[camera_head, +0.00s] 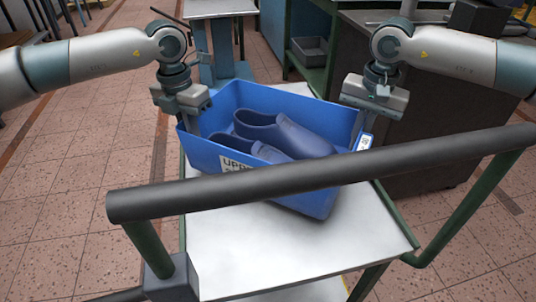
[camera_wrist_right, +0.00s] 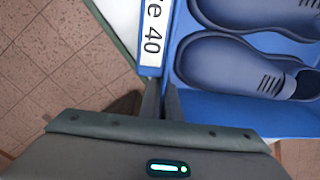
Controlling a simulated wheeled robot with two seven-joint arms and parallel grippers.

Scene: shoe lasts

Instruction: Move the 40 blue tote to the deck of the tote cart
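The blue tote (camera_head: 335,200) holds a pair of dark blue shoe lasts (camera_head: 292,135) and sits over the white deck of the tote cart (camera_head: 250,245), turned at an angle to it. I cannot tell whether its base touches the deck. My left gripper (camera_head: 191,122) is at the tote's left end wall and looks shut on it, with its far finger partly hidden. My right gripper (camera_head: 364,128) is at the right end wall; in the right wrist view its fingers (camera_wrist_right: 162,98) straddle the wall closely, beside a white label (camera_wrist_right: 154,35) ending in "e 40".
The cart's dark handle bar (camera_head: 320,172) crosses in front of the tote on green posts. A dark-sided workbench (camera_head: 430,130) stands close on the right. A small white-topped stand (camera_head: 218,8) is behind.

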